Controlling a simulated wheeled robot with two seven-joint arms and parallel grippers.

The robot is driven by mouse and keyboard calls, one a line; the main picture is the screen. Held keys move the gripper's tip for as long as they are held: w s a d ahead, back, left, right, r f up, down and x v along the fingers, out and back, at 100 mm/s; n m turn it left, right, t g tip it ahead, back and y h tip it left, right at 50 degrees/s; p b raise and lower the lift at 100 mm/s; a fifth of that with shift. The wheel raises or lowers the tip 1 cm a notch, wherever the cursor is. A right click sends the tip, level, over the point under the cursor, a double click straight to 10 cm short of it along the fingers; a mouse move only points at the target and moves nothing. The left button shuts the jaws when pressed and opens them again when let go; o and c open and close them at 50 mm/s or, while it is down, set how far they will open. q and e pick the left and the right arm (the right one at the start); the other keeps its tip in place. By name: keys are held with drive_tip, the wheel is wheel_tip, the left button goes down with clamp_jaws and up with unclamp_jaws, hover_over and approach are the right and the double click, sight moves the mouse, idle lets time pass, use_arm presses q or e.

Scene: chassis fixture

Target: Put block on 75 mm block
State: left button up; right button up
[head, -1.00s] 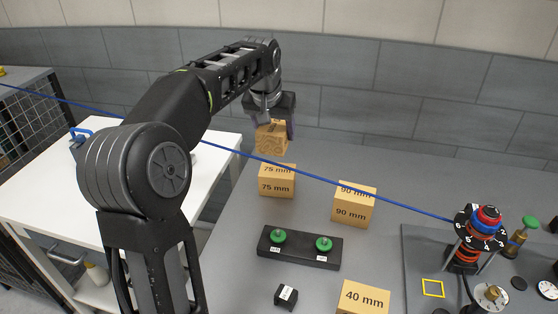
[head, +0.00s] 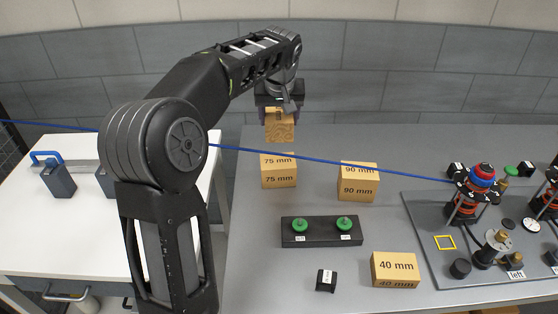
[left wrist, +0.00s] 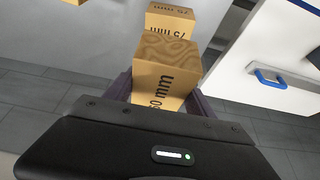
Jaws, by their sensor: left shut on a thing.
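My left gripper (head: 280,114) is shut on a wooden block (head: 280,131) with a grained face. In the left wrist view the held block (left wrist: 168,60) sits between the fingers (left wrist: 160,98); its label ends in "0 mm" and the first digit is partly hidden. The tan 75 mm block (head: 279,172) stands on the grey table. In the head view the held block appears just above and behind it, with a narrow strip of table between them. The 75 mm block also shows beyond the held block in the left wrist view (left wrist: 168,22). My right gripper is out of view.
A 90 mm block (head: 358,183) stands to the right. A black base with green knobs (head: 322,232), a small black block (head: 326,281) and a 40 mm block (head: 395,268) are nearer. A fixture plate (head: 428,226) lies at right, a white table (head: 60,235) at left.

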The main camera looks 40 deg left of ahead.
use_arm(q)
drive_tip(key=shift+s+a, duration=0.15)
hover_over(278, 156)
drive_tip(key=s+d, duration=0.1)
drive_tip(key=s, duration=0.1)
drive_tip(key=f, duration=0.6)
drive_tip(key=shift+w+d+f+p, duration=0.1)
drive_tip(key=shift+w+p, duration=0.1)
drive_tip(key=shift+p, duration=0.15)
wheel_tip(278, 156, down, 3)
drive_tip(key=shift+r+p, duration=0.1)
drive_tip(key=shift+p, duration=0.2)
drive_tip(key=shift+f, duration=0.5)
